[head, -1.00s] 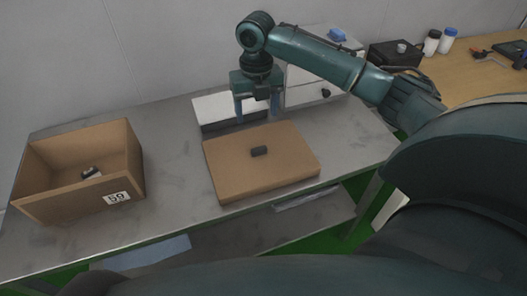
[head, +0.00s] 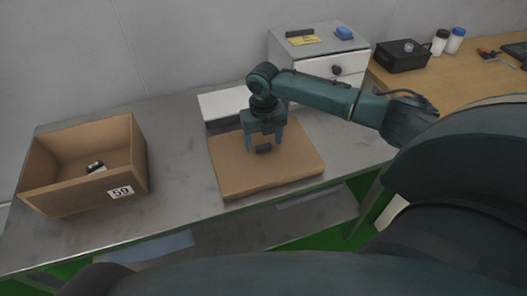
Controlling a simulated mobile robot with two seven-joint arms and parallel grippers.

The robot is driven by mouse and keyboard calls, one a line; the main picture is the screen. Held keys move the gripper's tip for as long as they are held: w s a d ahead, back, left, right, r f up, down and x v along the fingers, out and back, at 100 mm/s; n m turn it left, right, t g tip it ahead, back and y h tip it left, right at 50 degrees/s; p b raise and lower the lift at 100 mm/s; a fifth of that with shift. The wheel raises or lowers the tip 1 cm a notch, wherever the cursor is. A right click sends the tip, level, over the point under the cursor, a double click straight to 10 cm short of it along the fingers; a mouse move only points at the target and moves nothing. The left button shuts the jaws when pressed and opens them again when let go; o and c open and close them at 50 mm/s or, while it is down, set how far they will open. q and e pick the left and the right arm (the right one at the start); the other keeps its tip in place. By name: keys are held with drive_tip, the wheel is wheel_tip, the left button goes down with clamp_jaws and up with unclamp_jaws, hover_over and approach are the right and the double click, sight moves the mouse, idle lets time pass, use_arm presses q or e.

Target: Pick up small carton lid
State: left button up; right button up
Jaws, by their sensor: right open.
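The small carton lid (head: 290,172) is a flat brown cardboard piece lying on the grey metal table. A small dark grip (head: 263,149) sits near its middle. My right gripper (head: 265,143) is over the lid, pointing down. Its two blue fingers are open, one on each side of the dark grip in the picture. I cannot tell whether the fingertips touch the lid. My left gripper is not in view.
An open carton (head: 82,196) marked 59 stands at the left with a small dark and white item (head: 95,167) inside. A grey drawer box (head: 318,55) and a white-topped box (head: 222,103) stand behind the lid. The table between carton and lid is clear.

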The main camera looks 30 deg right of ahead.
drive_tip(key=shift+f, duration=0.4)
drive_tip(key=shift+c, duration=0.2)
drive_tip(key=c, duration=1.3)
drive_tip(key=shift+r, duration=0.1)
